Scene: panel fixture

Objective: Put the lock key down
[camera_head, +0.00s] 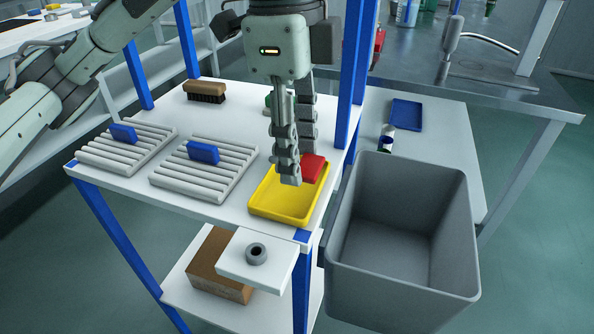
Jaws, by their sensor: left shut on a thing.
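My left gripper (297,168) points down over the yellow tray (276,208) at the right front of the white table. It is shut on a red block (313,170), which I take to be the lock key. The fingers hide part of the block. The block is at the back right part of the tray; I cannot tell whether it touches the tray floor. The front of the tray is bare. My right gripper is not in view.
Two ridged white racks (204,182) stand left of the tray, each with a blue block (203,152). A brush (205,91) lies behind. A blue post (357,65) rises close right of the gripper. A grey bin (400,240) stands right; a small shelf (257,270) juts out in front.

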